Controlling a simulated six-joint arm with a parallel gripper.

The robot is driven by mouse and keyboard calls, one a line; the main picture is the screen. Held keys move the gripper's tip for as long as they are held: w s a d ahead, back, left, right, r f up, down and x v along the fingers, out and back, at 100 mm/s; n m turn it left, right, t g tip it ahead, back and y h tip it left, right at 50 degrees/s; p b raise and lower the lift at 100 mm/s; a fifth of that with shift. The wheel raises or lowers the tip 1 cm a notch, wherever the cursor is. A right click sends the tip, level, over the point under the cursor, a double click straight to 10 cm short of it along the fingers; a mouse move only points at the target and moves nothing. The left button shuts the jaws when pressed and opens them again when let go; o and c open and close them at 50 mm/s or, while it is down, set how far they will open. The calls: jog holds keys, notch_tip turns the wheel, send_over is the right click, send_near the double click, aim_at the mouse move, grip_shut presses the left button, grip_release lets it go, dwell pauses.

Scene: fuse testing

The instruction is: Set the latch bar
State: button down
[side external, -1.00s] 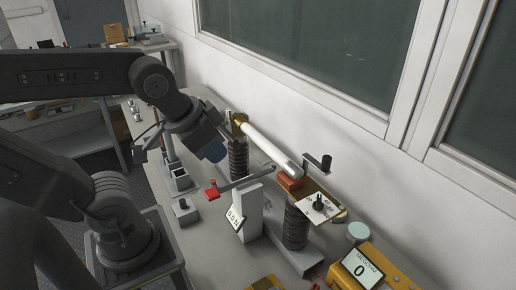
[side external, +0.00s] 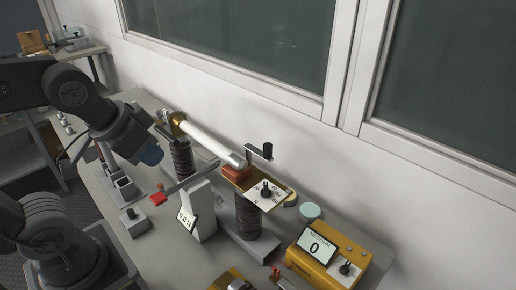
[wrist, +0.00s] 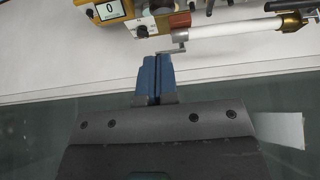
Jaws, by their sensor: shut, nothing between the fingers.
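I cannot tell for certain which part is the latch bar. A dark crank-shaped lever (side external: 260,152) stands by the right end of the white tube (side external: 210,140); a grey crank-shaped lever (wrist: 172,51) also shows just beyond my fingertips in the wrist view. My gripper (wrist: 156,58) is shut and empty, its blue fingers together. In the side view my gripper (side external: 150,155) hangs left of the tube, apart from the red end.
The tube lies across two ribbed dark posts (side external: 246,217). A white stand (side external: 203,210) carries a small display. A yellow meter (side external: 335,255) reading 0 is at the right.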

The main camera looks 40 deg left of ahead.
dwell(0.4)
jog(key=c, duration=1.6)
grip_release()
jog(key=shift+w+r, duration=0.25)
jog(key=shift+c, duration=0.2)
jog(key=o, duration=0.5)
jog(key=shift+n+g, duration=0.4)
jog(key=shift+g, duration=0.3)
jog(key=w+r, duration=0.1)
jog(key=w, duration=0.1)
jog(key=w+r, duration=0.1)
jog(key=w, duration=0.1)
jog(key=w+r, duration=0.1)
jog(key=w, duration=0.1)
jog(key=shift+d+r, duration=0.2)
jog(key=shift+r, duration=0.15)
jog(key=shift+c, duration=0.2)
jog(key=shift+o, duration=1.2)
jog(key=w+r+g, duration=0.1)
jog(key=w, duration=0.5)
jog(key=shift+w+d+r+n, duration=0.15)
jog(key=shift+d+r+n, duration=0.1)
jog(key=shift+d+n, duration=0.1)
jog(key=n+g, duration=0.2)
jog(key=g, duration=0.1)
send_over(268, 145)
notch_tip(268, 145, down, 4)
jog(key=shift+m, duration=0.25)
notch_tip(268, 145, down, 14)
jog(key=shift+r, duration=0.25)
